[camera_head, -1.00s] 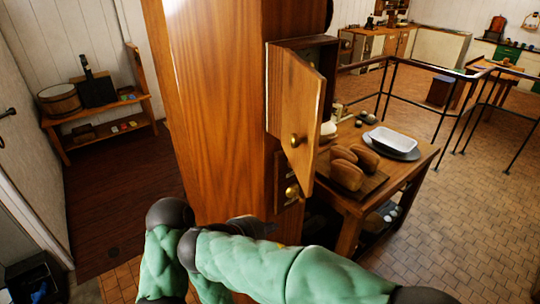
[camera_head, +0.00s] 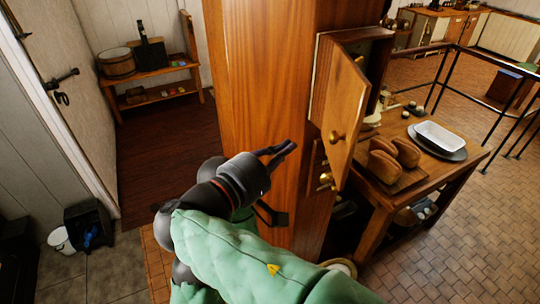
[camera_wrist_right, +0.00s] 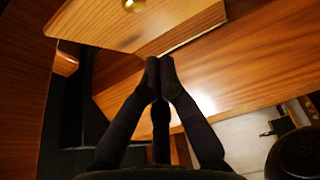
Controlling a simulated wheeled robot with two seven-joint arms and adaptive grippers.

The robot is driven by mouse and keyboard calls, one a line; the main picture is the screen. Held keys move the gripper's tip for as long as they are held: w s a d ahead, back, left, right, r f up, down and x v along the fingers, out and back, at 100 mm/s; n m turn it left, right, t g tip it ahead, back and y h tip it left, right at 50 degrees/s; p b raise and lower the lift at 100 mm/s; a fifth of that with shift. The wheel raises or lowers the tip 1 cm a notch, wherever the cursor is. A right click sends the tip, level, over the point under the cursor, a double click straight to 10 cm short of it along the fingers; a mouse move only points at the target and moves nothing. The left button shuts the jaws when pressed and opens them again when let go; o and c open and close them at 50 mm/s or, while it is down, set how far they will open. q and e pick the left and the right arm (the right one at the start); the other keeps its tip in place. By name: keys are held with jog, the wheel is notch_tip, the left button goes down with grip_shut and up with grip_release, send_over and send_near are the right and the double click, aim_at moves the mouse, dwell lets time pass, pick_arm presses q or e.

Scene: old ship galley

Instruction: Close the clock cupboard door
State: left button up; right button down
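The clock cupboard door (camera_head: 340,112) is a wooden panel with a brass knob (camera_head: 337,136). It stands open, swung out from a dark box (camera_head: 374,62) on the right side of the tall wooden case (camera_head: 262,75). My right gripper (camera_head: 292,147) is left of the door, in front of the case, apart from the door in the head view. Its fingertips meet and hold nothing in the right wrist view (camera_wrist_right: 159,62). There the door (camera_wrist_right: 150,22) with its knob (camera_wrist_right: 132,4) lies just beyond the tips; contact cannot be told. My left gripper is not seen.
A second brass knob (camera_head: 326,178) sits lower on the case. A wooden table (camera_head: 440,178) with loaves (camera_head: 384,165) and a white dish (camera_head: 440,136) stands close behind the door. Black railings (camera_head: 447,75) are at right. The tiled floor at right is open.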

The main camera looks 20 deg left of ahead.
jog(key=w+d+p, duration=0.1)
jog(key=w+d, duration=0.3)
jog(key=shift+w+d, duration=0.25)
jog(key=shift+w, duration=0.15)
